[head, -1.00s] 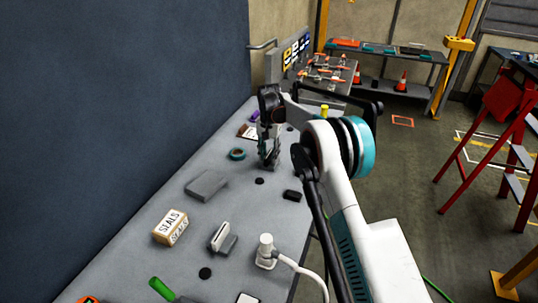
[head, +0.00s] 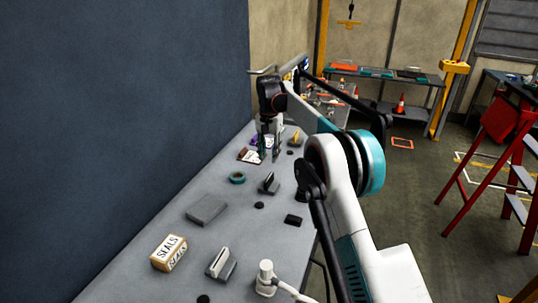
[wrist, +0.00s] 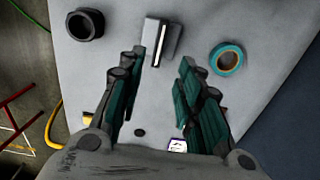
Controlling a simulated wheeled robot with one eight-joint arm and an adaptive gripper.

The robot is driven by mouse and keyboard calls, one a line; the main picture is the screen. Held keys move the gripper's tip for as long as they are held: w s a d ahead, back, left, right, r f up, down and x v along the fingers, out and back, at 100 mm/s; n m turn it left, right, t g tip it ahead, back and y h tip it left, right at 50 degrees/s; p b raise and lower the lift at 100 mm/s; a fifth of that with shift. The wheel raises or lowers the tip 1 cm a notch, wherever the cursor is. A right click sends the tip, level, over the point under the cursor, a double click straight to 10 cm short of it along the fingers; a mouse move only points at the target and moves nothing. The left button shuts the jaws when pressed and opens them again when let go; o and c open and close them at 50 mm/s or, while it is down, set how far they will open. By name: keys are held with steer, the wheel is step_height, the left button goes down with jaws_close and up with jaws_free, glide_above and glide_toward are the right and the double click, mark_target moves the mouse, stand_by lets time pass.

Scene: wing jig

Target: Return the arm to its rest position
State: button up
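My gripper (head: 268,148) hangs from my white and teal arm above the far half of the grey bench. In the wrist view its two teal-padded fingers (wrist: 164,66) are spread apart, with nothing held between them. A small grey holder with a slim upright piece (head: 269,184) stands on the bench below and nearer than the gripper. It also shows just beyond the fingertips in the wrist view (wrist: 158,38), apart from them.
A teal tape roll (head: 237,178), a flat grey block (head: 206,209), a SEALS box (head: 169,252) and another grey holder (head: 221,263) are on the bench (head: 140,275). A blue wall (head: 120,130) borders its left. A red stepladder (head: 495,130) stands right, beyond open floor.

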steer(key=s+d+r+n+t+b, duration=0.1)
steer(key=s+d+r, duration=0.3)
steer(key=s+r, duration=0.25)
steer(key=s+d+r+n+t, duration=0.1)
steer(key=s+d+r, duration=0.3)
steer(key=s+r, duration=0.3)
steer(key=s+d+r+t, duration=0.1)
steer(key=s+d+r, duration=0.15)
steer(key=s, duration=0.45)
steer(key=s+d+r+t, duration=0.1)
steer(key=s+d, duration=0.2)
steer(key=s, duration=0.4)
steer(key=s+d+f+n+t, duration=0.1)
steer(key=s+f, duration=0.4)
steer(key=s, duration=0.6)
steer(key=s+d+f+n+t+b, duration=0.1)
steer(key=s+d+f+t, duration=0.1)
steer(key=s+f, duration=0.4)
steer(key=s+d, duration=0.1)
steer(key=s, duration=0.4)
steer(key=shift+s+n+b, duration=0.15)
steer(key=shift+n+b, duration=0.15)
steer(key=shift+f, duration=0.1)
